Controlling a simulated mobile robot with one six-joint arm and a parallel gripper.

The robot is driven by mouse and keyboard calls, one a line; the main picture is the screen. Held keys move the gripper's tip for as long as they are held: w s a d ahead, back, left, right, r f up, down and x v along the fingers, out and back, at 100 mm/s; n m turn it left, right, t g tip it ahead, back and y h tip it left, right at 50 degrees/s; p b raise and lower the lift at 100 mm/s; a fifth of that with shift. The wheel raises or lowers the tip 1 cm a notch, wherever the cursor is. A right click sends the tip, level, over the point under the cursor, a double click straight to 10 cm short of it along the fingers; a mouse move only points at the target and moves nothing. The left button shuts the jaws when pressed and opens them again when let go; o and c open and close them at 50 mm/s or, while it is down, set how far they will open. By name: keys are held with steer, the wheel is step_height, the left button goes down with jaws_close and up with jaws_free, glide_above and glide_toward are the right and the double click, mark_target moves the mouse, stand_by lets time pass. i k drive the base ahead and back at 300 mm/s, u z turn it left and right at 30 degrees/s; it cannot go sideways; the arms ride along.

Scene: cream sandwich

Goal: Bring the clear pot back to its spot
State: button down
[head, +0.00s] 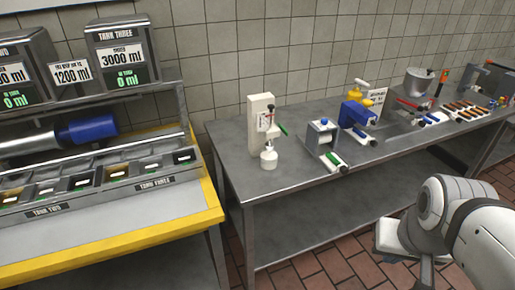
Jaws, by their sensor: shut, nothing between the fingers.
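A small whitish pot (268,158) with a narrow neck stands at the foot of a white upright machine (259,125) on the steel table (225,150). It is too small to tell whether it is clear. I see no other pot that I can name as the clear one. Part of my white arm shows at the lower right, in front of the table. My gripper's fingers do not show.
A yellow-edged counter (110,240) with several bins and tank displays (122,55) stands on the left. A blue cylinder (88,130) lies on its shelf. A blue-and-yellow device (358,113) and a metal hopper (418,85) stand farther right on the table.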

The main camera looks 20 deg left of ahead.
mark_target(268, 162)
steer(key=u, duration=0.15)
steer(key=i, duration=1)
steer(key=u, duration=0.05)
